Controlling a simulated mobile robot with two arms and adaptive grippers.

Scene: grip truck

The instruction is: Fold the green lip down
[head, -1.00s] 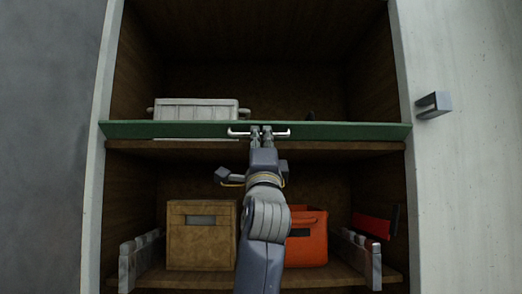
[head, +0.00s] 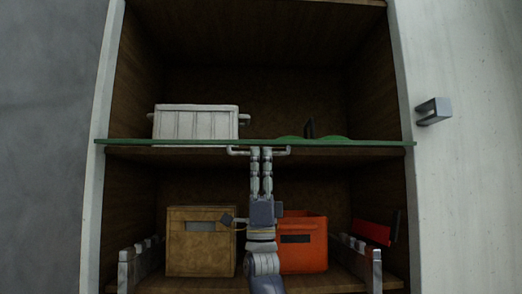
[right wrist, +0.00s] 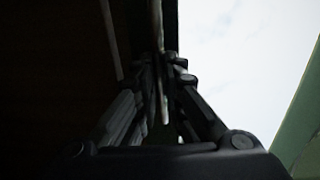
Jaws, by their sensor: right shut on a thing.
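The green lip (head: 350,143) runs across the front edge of the upper shelf and shows as a thin, nearly edge-on strip in the head view. A pale bar handle (head: 283,150) sits on its near side. My right gripper (head: 261,152) is shut on the handle from below, its fingers close together and pointing up. In the right wrist view the fingers (right wrist: 160,75) converge on a thin light bar; the picture is dark and the contact is hard to see. A green surface (right wrist: 305,120) shows at its right edge. My left gripper is not in view.
On the upper shelf stand a white crate (head: 196,122) and a low green thing with a dark upright piece (head: 310,129). Below are a tan box (head: 187,254), an orange bin (head: 312,262), a red item (head: 371,233) and grey rails (head: 359,258). A wall handle (head: 433,111) juts out at right.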

